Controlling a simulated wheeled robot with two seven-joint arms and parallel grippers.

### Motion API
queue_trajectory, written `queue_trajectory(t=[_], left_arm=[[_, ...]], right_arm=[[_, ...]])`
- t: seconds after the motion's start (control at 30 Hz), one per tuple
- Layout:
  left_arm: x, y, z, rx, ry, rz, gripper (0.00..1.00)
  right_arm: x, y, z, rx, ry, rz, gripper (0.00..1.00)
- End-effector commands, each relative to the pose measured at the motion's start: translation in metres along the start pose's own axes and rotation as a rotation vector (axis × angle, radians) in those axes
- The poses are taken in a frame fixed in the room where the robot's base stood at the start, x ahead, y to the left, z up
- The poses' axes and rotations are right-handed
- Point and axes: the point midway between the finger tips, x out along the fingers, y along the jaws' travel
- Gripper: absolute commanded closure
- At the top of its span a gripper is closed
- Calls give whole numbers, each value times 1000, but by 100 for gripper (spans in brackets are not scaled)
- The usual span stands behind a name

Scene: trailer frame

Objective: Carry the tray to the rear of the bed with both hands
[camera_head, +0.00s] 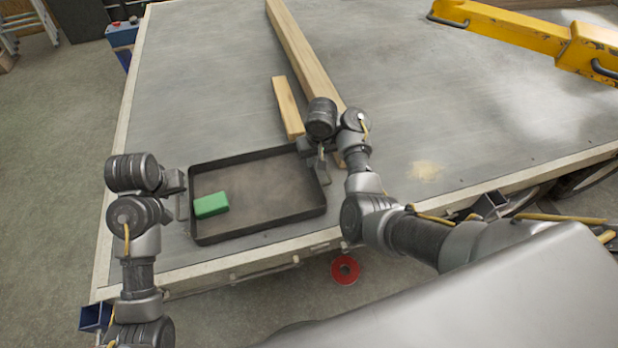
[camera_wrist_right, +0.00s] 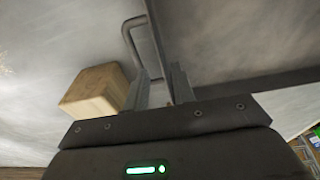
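A shallow black tray (camera_head: 262,232) lies on the front left part of the grey bed (camera_head: 430,90), with a green block (camera_head: 210,205) in its left part. My left gripper (camera_head: 183,190) is at the tray's left handle (camera_head: 182,208); its fingers are too small to read. My right gripper (camera_head: 318,163) is at the tray's right side, by the right handle (camera_head: 323,172). In the right wrist view its fingers (camera_wrist_right: 163,88) stand apart, with the bent handle (camera_wrist_right: 133,38) reaching between them beside the dark tray wall (camera_wrist_right: 166,40).
A long wooden beam (camera_head: 298,45) runs back along the bed, just behind my right gripper. A short wooden piece (camera_head: 288,107) lies behind the tray. A yellow frame (camera_head: 530,35) is at the back right. The bed's back left is clear.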

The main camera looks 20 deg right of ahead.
Motion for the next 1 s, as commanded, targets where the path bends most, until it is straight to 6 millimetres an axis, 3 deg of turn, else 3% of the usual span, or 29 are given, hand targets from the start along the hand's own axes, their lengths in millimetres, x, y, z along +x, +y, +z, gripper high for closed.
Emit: queue_trajectory(t=[0.5, 1.0], left_arm=[[0, 0, 0, 0, 0, 0, 75], [0, 0, 0, 0, 0, 0, 75]], right_arm=[[-49, 1, 1, 1, -2, -2, 75], [-52, 1, 2, 0, -3, -5, 75]])
